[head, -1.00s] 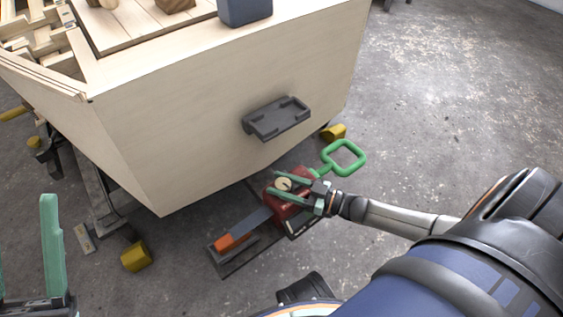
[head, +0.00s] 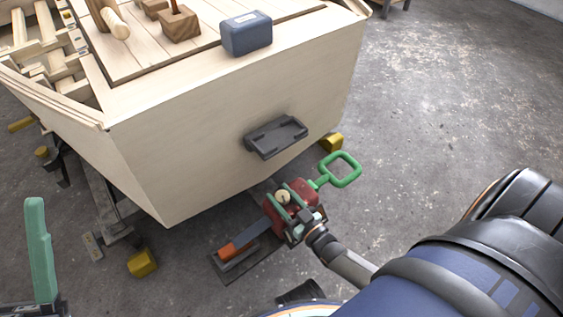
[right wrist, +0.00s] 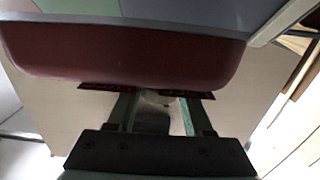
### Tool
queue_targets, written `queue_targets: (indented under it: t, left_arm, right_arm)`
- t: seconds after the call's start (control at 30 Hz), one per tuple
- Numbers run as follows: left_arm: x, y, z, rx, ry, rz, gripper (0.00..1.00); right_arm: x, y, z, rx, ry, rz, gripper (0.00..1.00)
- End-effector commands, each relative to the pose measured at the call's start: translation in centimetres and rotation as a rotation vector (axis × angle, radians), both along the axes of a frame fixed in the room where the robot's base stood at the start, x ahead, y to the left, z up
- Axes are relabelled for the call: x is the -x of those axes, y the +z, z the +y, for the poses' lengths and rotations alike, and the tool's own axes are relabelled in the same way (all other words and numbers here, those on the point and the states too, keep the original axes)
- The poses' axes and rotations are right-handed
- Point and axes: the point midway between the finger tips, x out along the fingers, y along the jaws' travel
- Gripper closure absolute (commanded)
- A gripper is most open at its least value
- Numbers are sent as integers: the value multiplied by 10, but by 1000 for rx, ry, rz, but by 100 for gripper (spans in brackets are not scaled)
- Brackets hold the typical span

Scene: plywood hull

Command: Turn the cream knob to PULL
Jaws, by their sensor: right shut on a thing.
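The cream knob (head: 283,196) is a small round piece on top of a red machine body (head: 277,218) on the floor, below the hull's end. My right gripper (head: 286,197) has its green fingers on either side of the knob and is shut on it. In the right wrist view, the knob (right wrist: 155,97) shows only partly between the fingertips, under the red body (right wrist: 125,55). No PULL marking is readable. My left gripper (head: 18,260) is at the left edge, apart from everything; one green finger shows, with clear space beside it.
A green loop handle (head: 340,169) stands out from the machine's far side. The plywood hull (head: 200,150) rises close behind, with a dark bracket (head: 275,137) on it. An orange block (head: 234,250) lies at the near-left end. Open floor is to the right.

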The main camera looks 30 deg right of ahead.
Motion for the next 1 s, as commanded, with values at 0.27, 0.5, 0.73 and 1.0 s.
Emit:
queue_targets:
  t: [0.27,0.5,0.73,1.0]
  left_arm:
    - [0,1,1,4,5,-3,50]
    - [0,2,1,6,6,-3,50]
    - [-1,1,1,5,6,-2,50]
    - [-1,1,1,5,6,-2,50]
  right_arm:
    - [1,-1,0,0,-9,2,100]
    - [1,-1,0,-1,-9,2,39]
    - [0,0,0,-1,-8,1,19]
    - [0,0,0,0,-8,0,19]
